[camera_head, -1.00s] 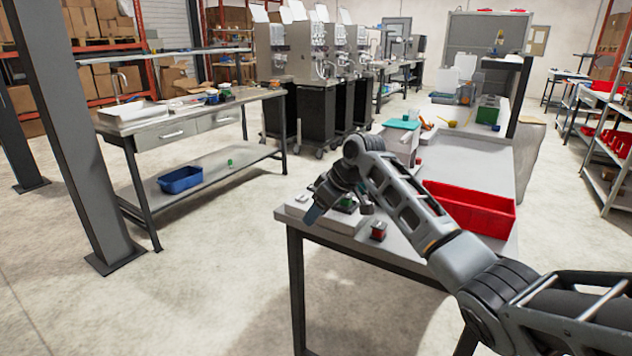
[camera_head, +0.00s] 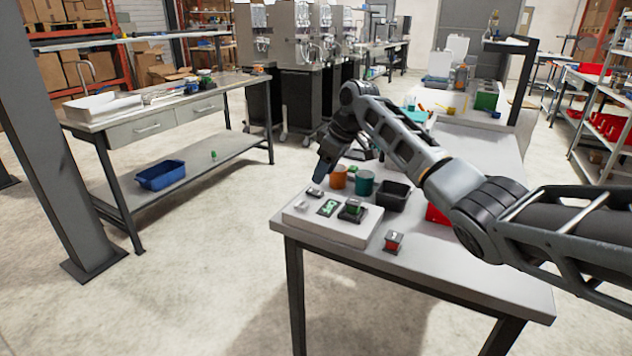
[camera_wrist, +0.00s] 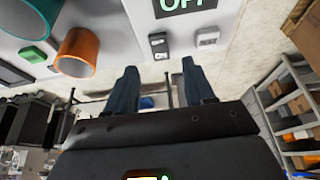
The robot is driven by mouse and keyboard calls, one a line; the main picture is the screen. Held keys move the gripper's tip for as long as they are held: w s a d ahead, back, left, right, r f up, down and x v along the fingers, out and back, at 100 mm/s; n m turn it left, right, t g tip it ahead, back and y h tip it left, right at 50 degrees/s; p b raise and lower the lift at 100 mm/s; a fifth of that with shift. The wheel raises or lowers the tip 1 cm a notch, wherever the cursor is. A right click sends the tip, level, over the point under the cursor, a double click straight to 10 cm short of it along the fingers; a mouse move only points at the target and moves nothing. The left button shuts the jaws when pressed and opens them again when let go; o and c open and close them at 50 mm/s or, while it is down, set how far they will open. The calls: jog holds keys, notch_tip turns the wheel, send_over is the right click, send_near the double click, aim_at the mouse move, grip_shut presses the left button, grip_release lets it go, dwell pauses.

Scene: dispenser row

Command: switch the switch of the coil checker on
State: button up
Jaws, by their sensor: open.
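The coil checker (camera_head: 335,232) is a pale flat box at the table's front left corner. Its dark display (camera_head: 327,207) shows green text; in the wrist view the cropped display (camera_wrist: 186,5) seems to read OFF. A small grey and black switch (camera_wrist: 158,45) lies beside the display, with a second small pale-topped control (camera_wrist: 207,38) to its right. My gripper (camera_head: 319,178) is open and empty beyond the checker's left back edge. In the wrist view my gripper (camera_wrist: 160,80) has the switch ahead between its fingers, apparently apart.
An orange cup (camera_head: 338,177), a teal cup (camera_head: 364,183) and a black bin (camera_head: 394,197) stand behind the checker. A red-topped block (camera_head: 393,241) is right of it. A red crate (camera_head: 437,214) is partly hidden by my arm. Floor left of the table is clear.

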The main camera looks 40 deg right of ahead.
aim_at(315, 191)
jog(key=shift+x, duration=2.7)
jog(key=shift+c, duration=0.4)
